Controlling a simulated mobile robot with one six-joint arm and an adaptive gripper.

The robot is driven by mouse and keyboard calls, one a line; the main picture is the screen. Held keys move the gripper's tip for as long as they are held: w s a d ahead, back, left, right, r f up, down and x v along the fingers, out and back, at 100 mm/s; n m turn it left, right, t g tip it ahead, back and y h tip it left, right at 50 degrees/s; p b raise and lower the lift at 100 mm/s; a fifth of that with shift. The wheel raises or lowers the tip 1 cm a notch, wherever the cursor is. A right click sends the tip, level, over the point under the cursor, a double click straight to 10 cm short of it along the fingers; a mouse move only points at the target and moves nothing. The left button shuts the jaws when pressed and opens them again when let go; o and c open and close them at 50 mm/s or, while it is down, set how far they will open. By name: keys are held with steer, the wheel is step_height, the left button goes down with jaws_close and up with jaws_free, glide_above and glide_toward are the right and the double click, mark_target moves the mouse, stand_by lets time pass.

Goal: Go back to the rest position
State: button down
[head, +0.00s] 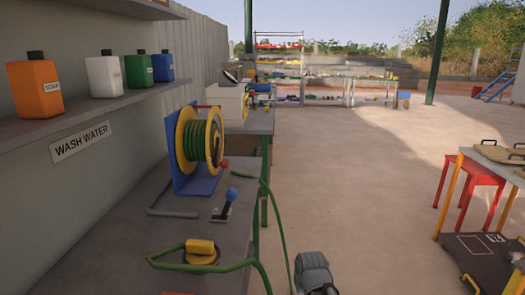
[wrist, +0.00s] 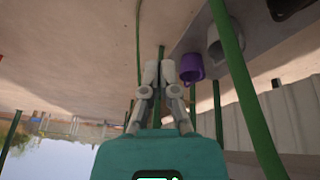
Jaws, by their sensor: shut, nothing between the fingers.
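My gripper (wrist: 159,68) shows in the wrist view with its two pale grey fingers close together and nothing between them. Its teal body fills the lower middle of that view. The wrist view looks upside down. In it, a purple mug (wrist: 191,68) appears just right of the fingertips, apart from them as far as I can tell. In the head view, a grey piece of my arm shows at the bottom edge, right of the workbench (head: 130,240). The fingers cannot be made out there.
A hose reel (head: 202,140) stands on the workbench, with a green hose (head: 278,225) hanging beside it. A yellow valve (head: 201,250) sits nearer. Coloured bottles (head: 104,76) line a wall shelf. A red stool (head: 482,172) is at right. The middle floor is clear.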

steer(key=s+d+f+m+g, duration=0.25)
steer(key=s+d+g, duration=0.2)
steer(key=s, duration=0.35)
step_height(320, 180, up, 24)
steer(key=m+p, duration=0.1)
steer(key=p, duration=2.2)
steer(key=shift+s+r, duration=0.2)
steer(key=shift+s, duration=0.1)
